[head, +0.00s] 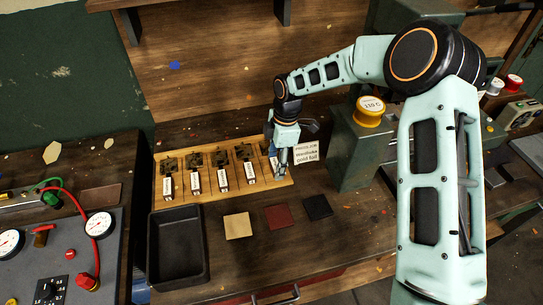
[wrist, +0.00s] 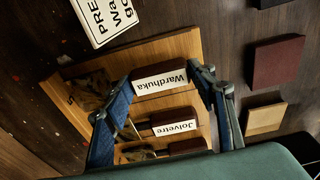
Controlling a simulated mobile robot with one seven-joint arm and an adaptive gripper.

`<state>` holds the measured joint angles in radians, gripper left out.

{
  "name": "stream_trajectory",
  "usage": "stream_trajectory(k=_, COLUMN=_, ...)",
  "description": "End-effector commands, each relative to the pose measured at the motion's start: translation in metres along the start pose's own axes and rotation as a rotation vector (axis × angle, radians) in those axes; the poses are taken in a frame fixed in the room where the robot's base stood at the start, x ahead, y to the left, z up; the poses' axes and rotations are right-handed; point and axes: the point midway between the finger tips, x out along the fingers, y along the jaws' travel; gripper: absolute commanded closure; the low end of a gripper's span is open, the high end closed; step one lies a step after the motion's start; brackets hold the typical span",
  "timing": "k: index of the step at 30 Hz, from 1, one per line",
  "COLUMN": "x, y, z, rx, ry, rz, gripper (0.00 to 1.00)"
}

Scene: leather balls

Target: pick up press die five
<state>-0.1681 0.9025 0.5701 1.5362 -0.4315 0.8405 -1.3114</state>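The wooden rack (head: 210,190) holds a row of press dies with dark handles and white name labels. The rightmost die in the head view is mostly hidden by my gripper (head: 281,176). In the wrist view, the end die (wrist: 160,80) is labelled "Wardhuka" and sits in the rack, with a "5"-like mark on the wood beside it. My gripper (wrist: 163,73) is open, with one finger at each end of this die's handle. I cannot tell whether the fingers touch it. The neighbouring die (wrist: 172,126) is labelled "Jolvetre".
A white card (head: 306,152) naming Wardhuka and gold foil stands right of the rack. An empty black tray (head: 205,250) and tan (head: 237,226), red (head: 279,216) and black (head: 317,207) leather squares lie in front. A green press (head: 355,145) stands to the right.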

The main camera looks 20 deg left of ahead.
Motion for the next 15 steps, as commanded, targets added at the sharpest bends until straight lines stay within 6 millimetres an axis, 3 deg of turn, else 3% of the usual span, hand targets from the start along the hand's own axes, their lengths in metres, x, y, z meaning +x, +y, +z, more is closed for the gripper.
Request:
stream_trajectory(k=10, x=-0.003, y=0.001, z=0.000, rx=0.000, ry=0.000, rz=0.004, gripper=0.70)
stream_trajectory(k=15, x=-0.013, y=0.002, z=-0.001, rx=0.000, ry=0.000, rz=0.004, gripper=0.70)
